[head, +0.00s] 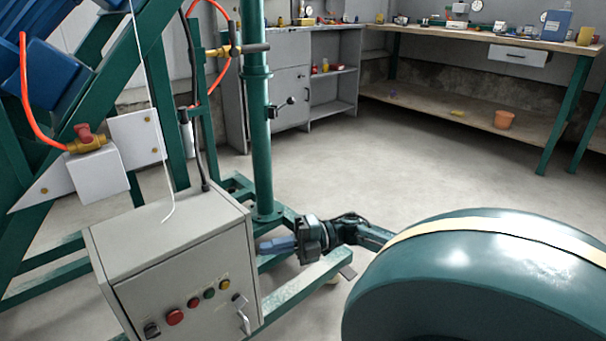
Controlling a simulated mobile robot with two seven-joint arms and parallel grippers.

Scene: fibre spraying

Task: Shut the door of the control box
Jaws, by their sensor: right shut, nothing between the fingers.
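The grey control box (165,226) stands at the lower left in the head view. Its front door (150,305) carries a row of coloured buttons, a dark switch and a metal handle (243,316) near the right edge. The door looks flush or nearly flush with the box; I cannot tell whether a small gap remains. My right gripper (262,247) points left, with its shut, empty fingertips close beside the box's right side. I cannot tell whether they touch it. My left gripper is out of view.
A green post (259,150) and frame stand behind the box. A large green rounded body with a pale band (440,235) fills the lower right. A workbench (480,40) and a grey cabinet (290,85) line the back. The middle floor is clear.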

